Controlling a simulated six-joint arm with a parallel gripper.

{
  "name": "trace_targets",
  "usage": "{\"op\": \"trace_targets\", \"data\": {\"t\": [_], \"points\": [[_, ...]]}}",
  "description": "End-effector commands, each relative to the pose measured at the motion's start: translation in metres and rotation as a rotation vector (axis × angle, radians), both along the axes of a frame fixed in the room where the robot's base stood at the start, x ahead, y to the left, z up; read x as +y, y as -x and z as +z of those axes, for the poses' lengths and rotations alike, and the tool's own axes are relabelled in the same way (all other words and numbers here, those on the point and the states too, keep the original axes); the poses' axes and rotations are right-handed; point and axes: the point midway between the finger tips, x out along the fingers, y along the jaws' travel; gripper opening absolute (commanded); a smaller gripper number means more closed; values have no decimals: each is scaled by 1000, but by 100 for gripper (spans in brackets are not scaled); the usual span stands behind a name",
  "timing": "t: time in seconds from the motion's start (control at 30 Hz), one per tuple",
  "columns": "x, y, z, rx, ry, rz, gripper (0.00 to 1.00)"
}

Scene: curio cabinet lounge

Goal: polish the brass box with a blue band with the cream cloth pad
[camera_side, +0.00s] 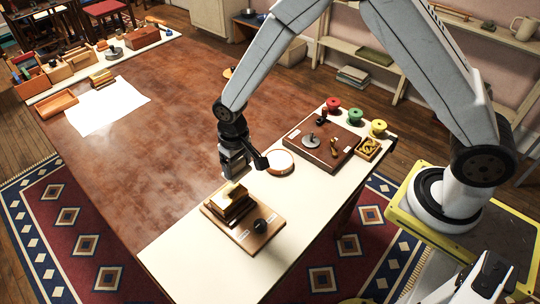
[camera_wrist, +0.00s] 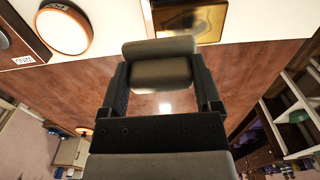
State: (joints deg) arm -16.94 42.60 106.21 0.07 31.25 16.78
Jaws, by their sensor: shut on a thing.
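My gripper (camera_side: 233,165) is low over the cream table end, just behind the brass boxes in the side view. In the wrist view my gripper (camera_wrist: 161,82) is shut on a soft rounded pad (camera_wrist: 160,62), greyish in the shade, taken as the cream cloth pad. Stacked brass-coloured boxes (camera_side: 232,203) stand on a wooden board in the side view. A brass box top (camera_wrist: 190,20) lies just beyond the pad in the wrist view. I cannot make out a blue band, nor whether pad and box touch.
The wooden board (camera_side: 250,235) carries a dark knob (camera_side: 261,226). A round white dish (camera_side: 280,163) lies right of my gripper. Beyond it are a brown tray (camera_side: 305,145) and red, green and yellow spools (camera_side: 355,116). A white sheet (camera_side: 90,110) lies far left; the brown tabletop between is mostly clear.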

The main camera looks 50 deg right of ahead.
Motion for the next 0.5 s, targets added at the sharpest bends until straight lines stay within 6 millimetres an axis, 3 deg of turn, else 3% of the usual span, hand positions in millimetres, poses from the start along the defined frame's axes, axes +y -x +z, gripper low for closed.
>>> {"op": "trace_targets", "data": {"t": [0.5], "points": [[0, 1, -54, 3, 1, 0, 34]]}}
